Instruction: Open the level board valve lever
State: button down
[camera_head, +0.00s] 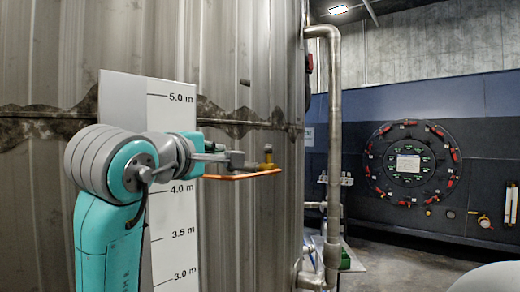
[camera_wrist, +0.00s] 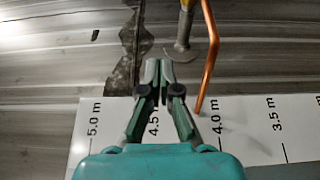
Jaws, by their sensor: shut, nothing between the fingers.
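The white level board (camera_head: 172,215) with metre marks stands against the metal tank (camera_head: 240,100), partly hidden by my arm. A vertical pipe (camera_head: 334,130) is right of the tank. A dark wall carries a round panel (camera_head: 408,163) with red parts. Open floor lies at right.

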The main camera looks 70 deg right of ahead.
jog(key=s+d, duration=0.3)
jog(key=d, duration=0.8)
jog(key=shift+d, duration=0.4)
jog(key=shift+s, duration=0.1)
